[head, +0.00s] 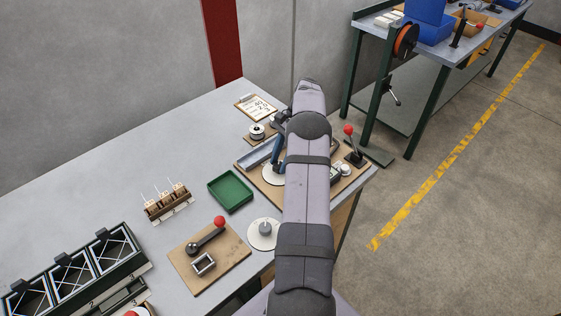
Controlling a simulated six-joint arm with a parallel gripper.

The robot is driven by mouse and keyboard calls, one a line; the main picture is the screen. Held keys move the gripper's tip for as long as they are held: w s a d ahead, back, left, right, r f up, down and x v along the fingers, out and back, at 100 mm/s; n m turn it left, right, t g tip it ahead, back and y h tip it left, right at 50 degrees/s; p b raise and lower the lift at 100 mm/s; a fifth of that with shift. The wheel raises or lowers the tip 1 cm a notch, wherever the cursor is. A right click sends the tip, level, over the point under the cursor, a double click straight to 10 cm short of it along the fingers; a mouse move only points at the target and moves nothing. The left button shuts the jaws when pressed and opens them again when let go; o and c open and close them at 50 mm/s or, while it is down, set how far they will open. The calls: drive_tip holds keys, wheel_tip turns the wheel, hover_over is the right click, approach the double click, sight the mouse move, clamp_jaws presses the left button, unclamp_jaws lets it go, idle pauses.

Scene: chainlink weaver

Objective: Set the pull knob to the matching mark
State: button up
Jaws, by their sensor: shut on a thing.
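My gripper (277,168) shows as blue-grey fingers beside my arm, low over a white round plate (268,180) on a wooden board. It is shut on what looks like the pull knob at that plate. The fingers hide the knob, and I cannot make out its mark or setting. A clipboard card (257,105) with dark handwritten marks lies behind the board; the writing is too small to read surely. A second white disc (256,241) with a grey knob (265,228) stands nearer, left of my arm.
The wooden board (369,173) also carries a red-ball lever (349,131) and a grey channel (257,155). A green tray (230,191), a small wooden rack (168,203) and a board with a red-ball crank (219,222) stand left. The bench's back left is clear.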

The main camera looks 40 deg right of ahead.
drive_tip(key=shift+n, duration=0.4)
drive_tip(key=o, duration=1.1)
drive_tip(key=shift+c, duration=0.2)
drive_tip(key=shift+r, duration=0.15)
drive_tip(key=shift+b+v, duration=0.8)
drive_tip(key=shift+v, duration=1.55)
drive_tip(key=p+v, duration=0.2)
drive_tip(key=p, duration=0.1)
drive_tip(key=shift+w+r+p, duration=0.1)
drive_tip(key=shift+r+p, duration=0.1)
drive_tip(key=shift+p, duration=0.15)
